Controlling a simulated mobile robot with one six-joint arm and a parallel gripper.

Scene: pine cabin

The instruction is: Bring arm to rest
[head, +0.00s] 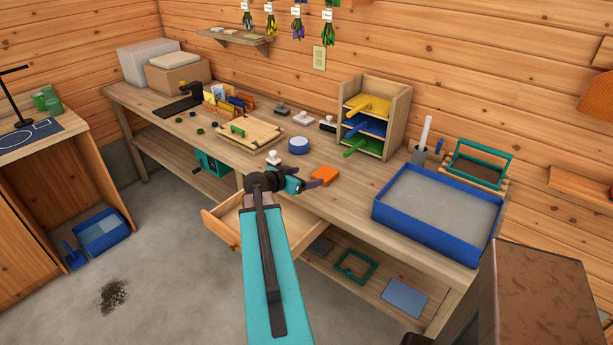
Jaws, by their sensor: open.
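My arm reaches forward from the bottom middle of the head view, over an open wooden drawer (228,232) of the workbench. My gripper (318,184) is at the bench's front edge, pointing right, with its jaws open and nothing seen between them. An orange block (324,175) lies on the bench just beyond the fingertips; I cannot tell whether they touch it. A white-topped knob or stamp (273,157) stands on the bench behind my wrist. My arm hides part of the drawer.
On the workbench (350,205) are a blue tray of grey material (385,212), a rack with coloured scoops (399,120), a blue round tin (299,145) and a wooden board (250,133). A brown-topped box-like thing (540,285) stands at lower right. A dark pile (112,295) lies on the floor.

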